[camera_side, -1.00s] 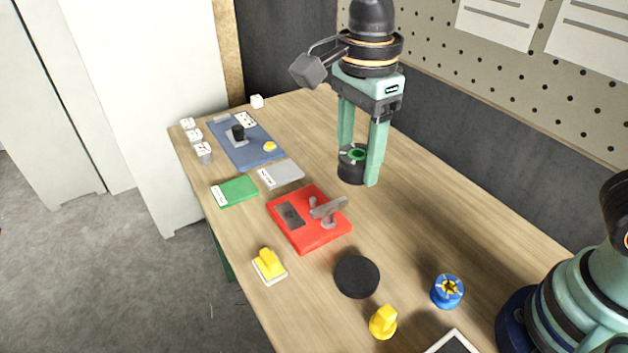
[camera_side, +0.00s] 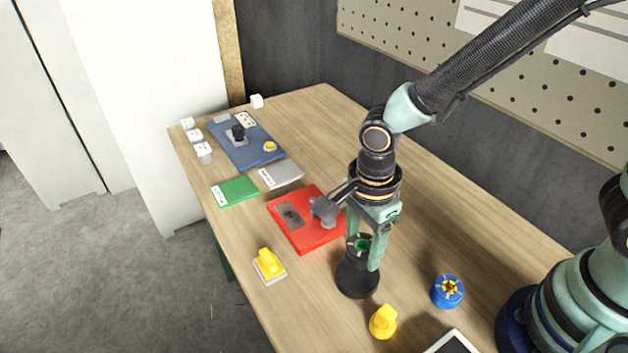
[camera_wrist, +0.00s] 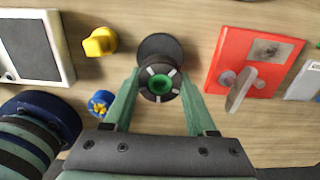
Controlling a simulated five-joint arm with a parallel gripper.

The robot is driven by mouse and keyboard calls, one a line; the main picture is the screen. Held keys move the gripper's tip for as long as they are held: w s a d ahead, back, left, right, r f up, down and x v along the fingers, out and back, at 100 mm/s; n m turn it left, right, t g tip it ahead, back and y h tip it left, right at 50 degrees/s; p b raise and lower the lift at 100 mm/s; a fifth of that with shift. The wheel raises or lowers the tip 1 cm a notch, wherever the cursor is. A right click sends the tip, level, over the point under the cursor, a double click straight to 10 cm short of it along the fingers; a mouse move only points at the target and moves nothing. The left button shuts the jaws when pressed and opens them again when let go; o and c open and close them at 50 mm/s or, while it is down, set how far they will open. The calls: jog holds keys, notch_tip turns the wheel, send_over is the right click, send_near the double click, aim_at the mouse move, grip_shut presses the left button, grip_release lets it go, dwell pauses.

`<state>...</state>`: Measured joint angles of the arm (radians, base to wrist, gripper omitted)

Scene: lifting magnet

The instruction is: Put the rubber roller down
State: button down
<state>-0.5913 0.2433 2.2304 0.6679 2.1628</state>
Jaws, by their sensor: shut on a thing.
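My gripper (camera_side: 364,258) is shut on a black roller (camera_side: 359,256) with a green centre, held upright between the two green fingers. In the wrist view the roller (camera_wrist: 147,87) shows its green centre and pale spokes from above, with a finger on each side. A flat black disc (camera_side: 352,287) lies on the table under the roller and covers more area than it. In the wrist view the disc (camera_wrist: 158,46) shows beyond the roller. I cannot tell whether the roller's underside touches the disc.
A red plate with a metal lever (camera_side: 300,235) is close on the left. A yellow knob (camera_side: 383,322) and a blue round part (camera_side: 447,291) stand to the front right. A yellow block on a pale base (camera_side: 268,265) sits near the left edge. The far right table is clear.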

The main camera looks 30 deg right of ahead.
aim_at(358, 274)
jog(key=shift+f, duration=2.4)
jog(key=shift+f, duration=0.15)
jog(key=shift+c, duration=1)
grip_release()
